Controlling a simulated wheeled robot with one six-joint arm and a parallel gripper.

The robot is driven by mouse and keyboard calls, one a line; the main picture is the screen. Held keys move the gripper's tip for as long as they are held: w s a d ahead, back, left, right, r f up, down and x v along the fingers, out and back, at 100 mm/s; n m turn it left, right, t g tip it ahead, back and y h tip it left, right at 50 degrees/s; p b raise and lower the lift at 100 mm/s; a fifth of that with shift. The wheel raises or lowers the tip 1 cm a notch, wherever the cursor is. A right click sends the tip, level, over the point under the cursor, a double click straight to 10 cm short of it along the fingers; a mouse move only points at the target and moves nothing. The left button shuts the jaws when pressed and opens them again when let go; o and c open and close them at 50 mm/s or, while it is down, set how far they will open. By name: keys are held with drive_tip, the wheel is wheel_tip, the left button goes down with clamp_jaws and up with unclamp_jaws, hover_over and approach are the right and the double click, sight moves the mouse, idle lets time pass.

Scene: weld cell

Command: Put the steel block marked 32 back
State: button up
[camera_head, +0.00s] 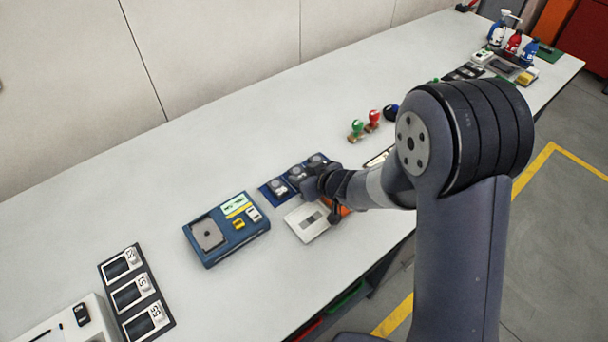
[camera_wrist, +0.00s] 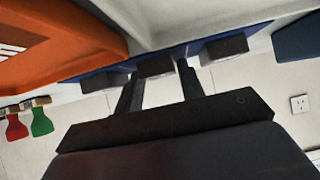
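A dark block (camera_wrist: 155,66) shows between or just beyond the fingertips, with a gap on both sides. Another dark block (camera_wrist: 223,46) stands on the blue strip (camera_wrist: 118,74) to its right. I cannot read a 32 on any of them. A black board (camera_head: 137,293) with three numbered, dark-faced places lies at the lower left; its numbers are too small to read surely.
A silver plate (camera_head: 305,226) and an orange thing (camera_wrist: 60,50) are close to my gripper. A blue case (camera_head: 225,232) lies to the left. The bench's back left is clear.

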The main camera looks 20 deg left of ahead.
drive_tip(key=o, duration=0.3)
drive_tip(key=shift+r, duration=0.25)
drive_tip(key=p+v, duration=0.1)
drive_tip(key=v, duration=1.1)
drive_tip(key=shift+s+p, duration=0.1)
drive_tip(key=shift+p, duration=0.25)
